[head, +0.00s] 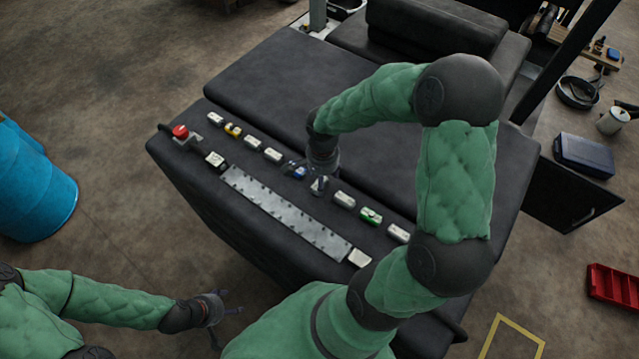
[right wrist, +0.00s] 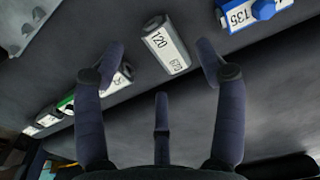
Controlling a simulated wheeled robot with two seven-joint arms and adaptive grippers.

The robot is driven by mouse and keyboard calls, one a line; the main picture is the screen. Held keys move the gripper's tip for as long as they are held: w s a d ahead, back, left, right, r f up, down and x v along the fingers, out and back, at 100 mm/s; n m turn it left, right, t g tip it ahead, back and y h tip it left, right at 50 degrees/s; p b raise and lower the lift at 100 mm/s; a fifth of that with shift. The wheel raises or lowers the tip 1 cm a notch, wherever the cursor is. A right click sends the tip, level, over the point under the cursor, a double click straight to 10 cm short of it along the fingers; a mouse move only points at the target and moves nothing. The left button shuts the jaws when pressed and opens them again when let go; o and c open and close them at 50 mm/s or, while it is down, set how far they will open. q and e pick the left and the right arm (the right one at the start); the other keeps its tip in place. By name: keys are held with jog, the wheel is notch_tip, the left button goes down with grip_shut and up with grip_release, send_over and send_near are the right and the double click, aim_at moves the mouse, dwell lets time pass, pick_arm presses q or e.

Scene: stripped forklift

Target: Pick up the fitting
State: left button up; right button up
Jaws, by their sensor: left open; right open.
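Several small block fittings lie in a row on the black padded top. The white fitting marked 120 (right wrist: 165,45) lies between the spread fingertips of my right gripper (right wrist: 160,55) in the right wrist view. In the head view this white fitting (head: 319,185) shows just below my right gripper (head: 310,172), partly hidden by it. My right gripper is open, and nothing is held. A blue fitting marked 135 (right wrist: 255,12) lies beside the white one; it also shows in the head view (head: 298,173). My left gripper (head: 222,308) is open and empty, off the near side of the padded body.
A perforated metal strip (head: 285,215) runs along the near side of the row. A red button (head: 181,131) stands at its left end. A green-and-white fitting (head: 371,215) and more white ones lie to the right. A blue barrel (head: 35,190) stands on the floor at left.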

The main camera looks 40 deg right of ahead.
notch_tip(320, 180, down, 3)
jog(key=shift+w+d+f, duration=0.1)
jog(key=shift+w+f, duration=0.05)
jog(key=shift+f, duration=0.05)
jog(key=c, duration=1.3)
grip_shut()
jog(key=shift+r, duration=0.15)
